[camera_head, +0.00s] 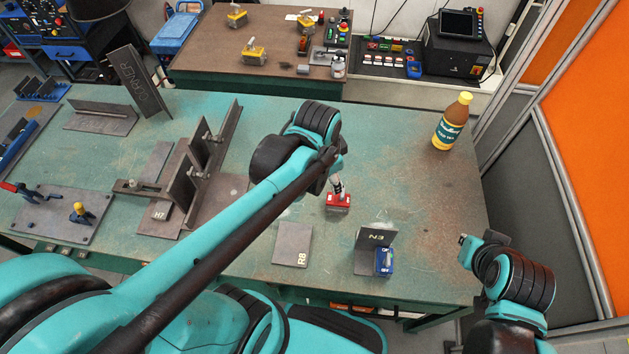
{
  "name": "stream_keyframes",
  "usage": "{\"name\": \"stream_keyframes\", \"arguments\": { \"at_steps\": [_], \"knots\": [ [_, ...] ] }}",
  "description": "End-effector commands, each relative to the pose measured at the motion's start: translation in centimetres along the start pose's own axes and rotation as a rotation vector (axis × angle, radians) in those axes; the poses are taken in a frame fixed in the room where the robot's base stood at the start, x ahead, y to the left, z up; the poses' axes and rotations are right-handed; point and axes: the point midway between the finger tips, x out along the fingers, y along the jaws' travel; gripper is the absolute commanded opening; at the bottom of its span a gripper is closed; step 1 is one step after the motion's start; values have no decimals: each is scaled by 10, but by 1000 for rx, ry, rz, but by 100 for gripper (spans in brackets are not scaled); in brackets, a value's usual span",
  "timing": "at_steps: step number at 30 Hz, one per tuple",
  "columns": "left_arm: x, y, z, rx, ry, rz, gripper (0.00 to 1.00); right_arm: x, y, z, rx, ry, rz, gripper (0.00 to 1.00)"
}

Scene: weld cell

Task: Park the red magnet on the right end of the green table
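The red magnet (338,203) is a small red block with a metal lower edge. It is near the middle of the green table (290,122), in front of the end of my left arm. My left gripper (337,184) points down right above it, at its top. The wrist hides most of the fingers, so I cannot tell if they are closed on it, nor clearly whether it rests on the table. My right gripper (465,241) is at the table's right front edge, apart from the magnet; its fingers are too small to read.
A bottle with a yellow cap (452,122) stands at the table's far right. An angled plate (374,246) with a blue block (384,262) stands front right, beside flat plate R8 (292,244). A tall steel fixture (200,170) is left. The right end before the bottle is bare.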

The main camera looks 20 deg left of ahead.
Motion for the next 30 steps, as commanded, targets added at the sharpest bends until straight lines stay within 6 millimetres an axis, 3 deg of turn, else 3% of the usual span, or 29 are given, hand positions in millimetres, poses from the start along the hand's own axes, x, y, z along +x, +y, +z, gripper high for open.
{"name": "stream_keyframes", "arguments": {
  "at_steps": [6, 12, 30],
  "knots": [
    [-33, 11, 34, -431, 183, -109, 60, 0, 0, 0, 0, 0, 0, 0],
    [-42, 17, 48, -666, 302, -139, 60, 0, 0, 0, 0, 0, 0, 0],
    [-44, 17, 51, -719, 330, -142, 60, 0, 0, 0, 0, 0, 0, 0]
  ]
}}
